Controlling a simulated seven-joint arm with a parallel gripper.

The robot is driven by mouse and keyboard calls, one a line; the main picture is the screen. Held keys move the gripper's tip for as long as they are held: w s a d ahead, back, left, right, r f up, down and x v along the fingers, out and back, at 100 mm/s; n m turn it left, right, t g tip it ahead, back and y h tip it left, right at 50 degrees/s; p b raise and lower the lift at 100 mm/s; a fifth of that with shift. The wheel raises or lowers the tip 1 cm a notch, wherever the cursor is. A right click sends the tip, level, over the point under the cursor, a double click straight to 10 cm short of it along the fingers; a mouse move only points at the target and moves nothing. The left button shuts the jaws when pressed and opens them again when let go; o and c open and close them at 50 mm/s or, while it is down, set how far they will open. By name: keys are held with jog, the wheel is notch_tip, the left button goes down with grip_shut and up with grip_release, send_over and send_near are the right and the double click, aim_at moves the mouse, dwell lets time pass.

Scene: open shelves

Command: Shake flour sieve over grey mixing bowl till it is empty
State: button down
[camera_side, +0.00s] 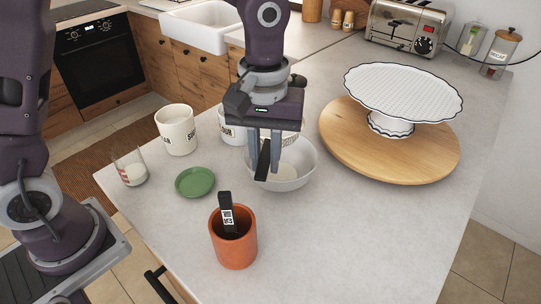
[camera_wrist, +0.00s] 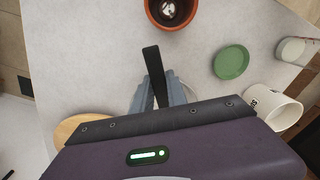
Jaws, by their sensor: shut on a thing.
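My gripper (camera_side: 264,160) points down over the grey mixing bowl (camera_side: 303,177) and is shut on the black handle of the flour sieve (camera_side: 263,163). In the wrist view the handle (camera_wrist: 154,72) sticks out between the fingers of my gripper (camera_wrist: 154,100). The sieve's basket seems to be behind the fingers, at the bowl's far side, and is mostly hidden. I cannot tell whether flour is in it. The bowl stands upright on the counter, with something pale inside.
A terracotta pot (camera_side: 233,245) with a black-handled tool stands in front. A green lid (camera_side: 195,182), a white canister (camera_side: 176,130) and a glass (camera_side: 130,168) stand left. A second canister (camera_side: 228,128) is behind the bowl. A white cake stand (camera_side: 402,92) on a wooden board (camera_side: 385,160) stands right.

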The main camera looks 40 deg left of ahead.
jog(key=shift+w+d, duration=0.4)
jog(key=shift+d, duration=0.2)
jog(key=shift+w+d, duration=0.35)
jog(key=shift+d, duration=0.25)
dwell(3.5)
notch_tip(320, 180, up, 5)
dwell(0.7)
